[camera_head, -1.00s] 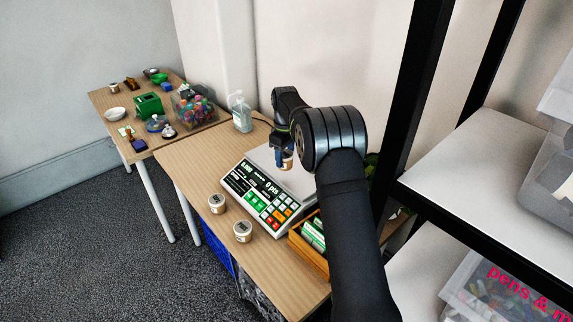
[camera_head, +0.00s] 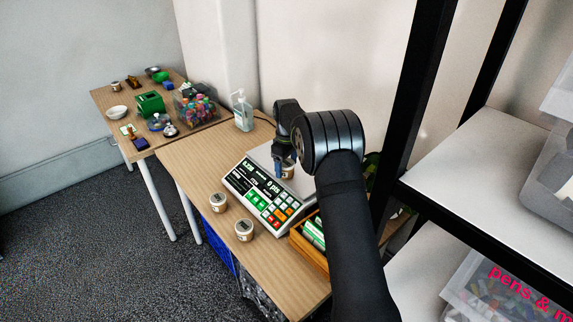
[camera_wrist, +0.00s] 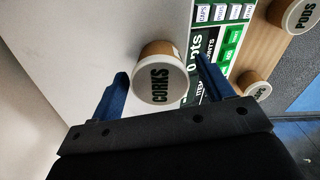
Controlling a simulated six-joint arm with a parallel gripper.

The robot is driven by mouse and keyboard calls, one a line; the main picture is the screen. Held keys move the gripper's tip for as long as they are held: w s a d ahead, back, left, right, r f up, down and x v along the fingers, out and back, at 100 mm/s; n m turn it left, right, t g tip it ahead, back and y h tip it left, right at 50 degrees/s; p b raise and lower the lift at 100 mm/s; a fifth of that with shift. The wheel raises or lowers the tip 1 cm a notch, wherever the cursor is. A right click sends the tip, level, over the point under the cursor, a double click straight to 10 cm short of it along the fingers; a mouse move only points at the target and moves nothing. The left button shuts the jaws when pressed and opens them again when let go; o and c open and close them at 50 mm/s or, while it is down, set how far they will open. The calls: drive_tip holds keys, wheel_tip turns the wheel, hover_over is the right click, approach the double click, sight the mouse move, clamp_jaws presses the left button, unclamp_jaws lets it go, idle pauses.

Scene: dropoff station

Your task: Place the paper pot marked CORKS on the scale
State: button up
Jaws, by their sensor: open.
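The paper pot marked CORKS (camera_wrist: 160,80) has a pale lid and a brown side. In the head view the pot (camera_head: 288,171) sits on the plate of the scale (camera_head: 263,158), below my arm. My gripper (camera_wrist: 161,70) is open, with one blue finger on each side of the pot and small gaps showing beside it. In the head view my gripper (camera_head: 283,165) partly hides the pot and the plate. The scale has a dark lit display and a green, white and orange keypad at its front.
Two more lidded pots (camera_head: 218,202) (camera_head: 244,231) stand on the wooden table in front of the scale; the wrist view shows lids marked PODS (camera_wrist: 302,15) and CAPS (camera_wrist: 257,92). A wooden tray (camera_head: 308,247) is at right, a pump bottle (camera_head: 242,112) behind. Black shelf posts (camera_head: 413,95) rise at right.

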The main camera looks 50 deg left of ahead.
sight(286, 163)
wheel_tip(286, 163, up, 12)
drive_tip(key=shift+r, duration=0.15)
idle(0.3)
wheel_tip(286, 163, down, 12)
drive_tip(key=shift+r, duration=2.05)
drive_tip(key=shift+f, duration=0.1)
